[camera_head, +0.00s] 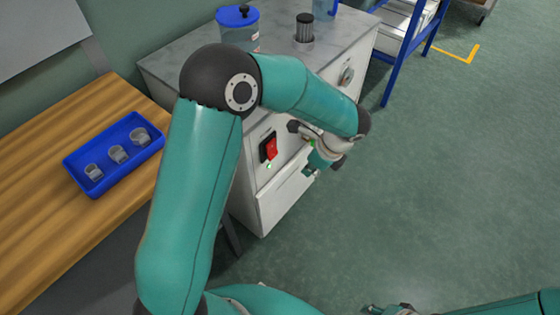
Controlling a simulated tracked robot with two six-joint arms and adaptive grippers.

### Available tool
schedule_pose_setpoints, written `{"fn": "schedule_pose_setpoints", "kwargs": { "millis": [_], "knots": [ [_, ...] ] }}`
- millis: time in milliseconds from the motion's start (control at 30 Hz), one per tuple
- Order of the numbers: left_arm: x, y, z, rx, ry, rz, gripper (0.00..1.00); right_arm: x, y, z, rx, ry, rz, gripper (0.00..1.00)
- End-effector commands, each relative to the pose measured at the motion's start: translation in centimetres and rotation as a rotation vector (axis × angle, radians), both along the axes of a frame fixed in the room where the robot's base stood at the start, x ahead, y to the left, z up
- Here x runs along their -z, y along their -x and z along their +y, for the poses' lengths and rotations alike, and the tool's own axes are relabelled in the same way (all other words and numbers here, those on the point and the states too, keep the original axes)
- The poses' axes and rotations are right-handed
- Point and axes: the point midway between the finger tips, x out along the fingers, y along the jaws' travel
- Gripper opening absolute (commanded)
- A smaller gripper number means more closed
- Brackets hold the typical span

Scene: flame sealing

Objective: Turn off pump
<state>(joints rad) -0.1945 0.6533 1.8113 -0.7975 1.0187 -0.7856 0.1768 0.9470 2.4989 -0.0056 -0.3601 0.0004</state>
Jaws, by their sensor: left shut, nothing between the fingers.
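The pump unit is a white cabinet (290,190) with a grey top. A red rocker switch (271,148) in a black frame sits on its front, with a small lit green lamp (268,164) below it. My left arm reaches across the cabinet from the left. My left gripper (309,172) is shut and empty, in front of the cabinet and to the right of the switch, apart from it. My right gripper (378,309) is at the bottom edge, partly cut off, and its fingers are too unclear to judge.
A blue-lidded container (238,18) and a dark cylinder (304,30) stand on the cabinet top. A blue tray (117,172) with 3 small cups lies on the wooden table (45,215) at left. A blue-framed rack (404,55) stands behind. The green floor at right is clear.

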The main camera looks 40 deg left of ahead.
Motion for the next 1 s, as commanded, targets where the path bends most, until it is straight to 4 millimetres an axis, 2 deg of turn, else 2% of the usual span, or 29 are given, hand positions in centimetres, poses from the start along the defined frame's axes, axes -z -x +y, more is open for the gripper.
{"fn": "schedule_pose_setpoints", "kwargs": {
  "millis": [33, 133, 233, 333, 667, 867, 1000],
  "knots": [
    [-1.2, -1.0, 0.7, 0.043, -0.056, -0.013, 0.0, 0.9, 0.0, 0.0, 0.0, 0.0, 0.0, 0.4],
    [-3.6, -1.9, 1.9, 0.098, -0.141, -0.014, 0.0, 1.3, 0.0, 0.0, 0.0, 0.0, 0.0, 0.4],
    [-4.8, -2.2, 2.5, 0.117, -0.18, -0.01, 0.0, 1.4, 0.0, 0.0, 0.0, 0.0, -0.001, 0.4],
    [-5.0, -2.3, 2.6, 0.12, -0.186, -0.009, 0.0, 1.3, 0.0, 0.0, 0.0, 0.0, -0.001, 0.4],
    [-4.5, -2.2, 2.8, 0.118, -0.184, -0.006, 0.0, 1.3, 0.0, 0.0, 0.0, 0.0, -0.001, 0.4],
    [-2.4, -2.2, 3.9, 0.117, -0.184, -0.003, 0.0, 1.6, 0.0, 0.0, 0.0, 0.0, 0.0, 0.4],
    [0.0, -2.3, 5.2, 0.116, -0.182, -0.002, 0.0, 1.9, 0.0, 0.0, 0.0, 0.0, 0.0, 0.4]
  ]
}}
